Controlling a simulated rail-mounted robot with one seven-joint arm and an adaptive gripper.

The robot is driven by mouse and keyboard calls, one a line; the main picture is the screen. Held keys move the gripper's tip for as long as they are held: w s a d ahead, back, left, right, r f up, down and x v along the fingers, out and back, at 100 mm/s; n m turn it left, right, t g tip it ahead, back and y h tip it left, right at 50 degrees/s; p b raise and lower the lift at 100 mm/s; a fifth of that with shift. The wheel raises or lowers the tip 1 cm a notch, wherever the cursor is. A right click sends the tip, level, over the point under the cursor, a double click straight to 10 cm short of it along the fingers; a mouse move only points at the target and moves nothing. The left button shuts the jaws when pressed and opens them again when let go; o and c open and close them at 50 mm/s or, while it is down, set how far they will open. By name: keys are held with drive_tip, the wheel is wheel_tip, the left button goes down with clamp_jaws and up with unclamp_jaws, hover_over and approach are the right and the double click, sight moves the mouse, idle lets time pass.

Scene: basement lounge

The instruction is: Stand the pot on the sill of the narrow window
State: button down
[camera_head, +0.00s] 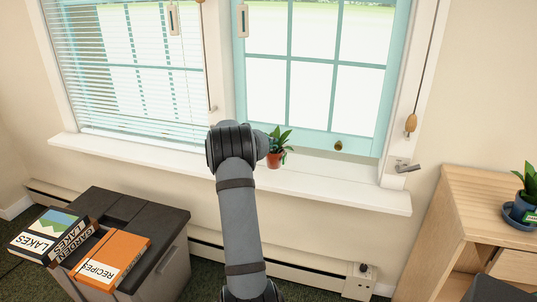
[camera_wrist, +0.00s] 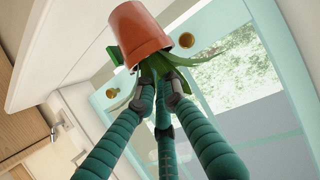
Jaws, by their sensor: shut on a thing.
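The pot (camera_head: 275,159) is small and terracotta with a leafy green plant. In the head view it is upright in front of the right window (camera_head: 315,70), over the white sill (camera_head: 330,184). I cannot tell whether its base touches the sill. My gripper (camera_wrist: 160,88) has teal fingers, shut around the plant's stems and leaves just above the rim. In the wrist view the pot (camera_wrist: 137,35) appears upside down, beyond the fingertips. In the head view my wrist hides most of the gripper. The left window (camera_head: 130,70) has white blinds and shares the sill.
A dark cabinet (camera_head: 160,215) with books stands low at left. A wooden shelf unit (camera_head: 470,190) with another potted plant (camera_head: 525,190) in a blue pot is at right. A small brownish knob (camera_head: 338,146) is on the right window's frame. The sill is clear on both sides of the pot.

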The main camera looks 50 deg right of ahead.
drive_tip(key=shift+w+a+f, duration=0.1)
drive_tip(key=shift+w+f, duration=0.15)
drive_tip(key=shift+w, duration=0.2)
drive_tip(key=shift+w+a+f, duration=0.1)
drive_tip(key=shift+w+f, duration=0.1)
drive_tip(key=shift+w, duration=0.25)
wheel_tip(320, 180, down, 4)
drive_tip(key=shift+f, duration=0.15)
drive_tip(key=shift+f+b, duration=0.1)
drive_tip(key=shift+b, duration=0.2)
drive_tip(key=c, duration=2.3)
unclamp_jaws()
drive_tip(key=o, duration=0.4)
drive_tip(key=shift+o, duration=0.2)
